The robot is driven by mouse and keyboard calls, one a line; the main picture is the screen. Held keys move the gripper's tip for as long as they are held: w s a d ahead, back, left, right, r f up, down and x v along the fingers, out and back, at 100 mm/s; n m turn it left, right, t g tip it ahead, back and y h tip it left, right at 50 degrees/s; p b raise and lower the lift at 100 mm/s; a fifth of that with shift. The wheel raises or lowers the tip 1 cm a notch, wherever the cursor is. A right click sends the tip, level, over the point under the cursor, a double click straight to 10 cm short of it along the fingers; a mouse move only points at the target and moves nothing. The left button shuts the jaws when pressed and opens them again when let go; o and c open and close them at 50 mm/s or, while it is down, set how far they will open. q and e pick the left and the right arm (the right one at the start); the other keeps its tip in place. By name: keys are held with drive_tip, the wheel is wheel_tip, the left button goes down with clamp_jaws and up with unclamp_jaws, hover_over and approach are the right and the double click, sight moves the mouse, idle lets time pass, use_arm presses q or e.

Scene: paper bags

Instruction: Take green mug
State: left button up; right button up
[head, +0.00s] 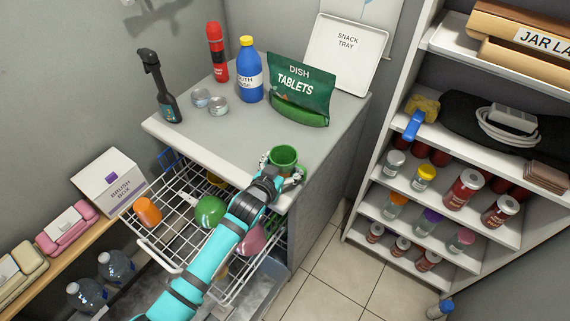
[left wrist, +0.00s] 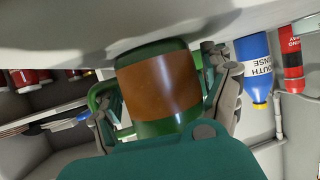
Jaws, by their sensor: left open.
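The green mug (head: 284,155) stands upright near the front right corner of the grey counter top (head: 215,135). In the left wrist view, which looks upside down, the mug (left wrist: 160,88) fills the middle, with a brown band around it and its green handle on the left. My left gripper (head: 282,174) reaches the mug from the front, with its fingers on either side of it. It also shows in the left wrist view (left wrist: 165,105), jaws open around the mug. Whether the fingers touch the mug I cannot tell. My right gripper is not in view.
A green dish tablets bag (head: 300,90), a blue bottle (head: 250,75), a red bottle (head: 217,52) and small tins stand farther back. A pulled-out wire rack (head: 170,235) with several mugs lies below the counter edge. Shelves (head: 450,195) stand to the right.

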use_arm(q)
drive_tip(key=shift+w, duration=0.15)
drive_tip(key=c, duration=1.1)
drive_tip(key=shift+c, duration=0.2)
drive_tip(key=shift+r, duration=0.1)
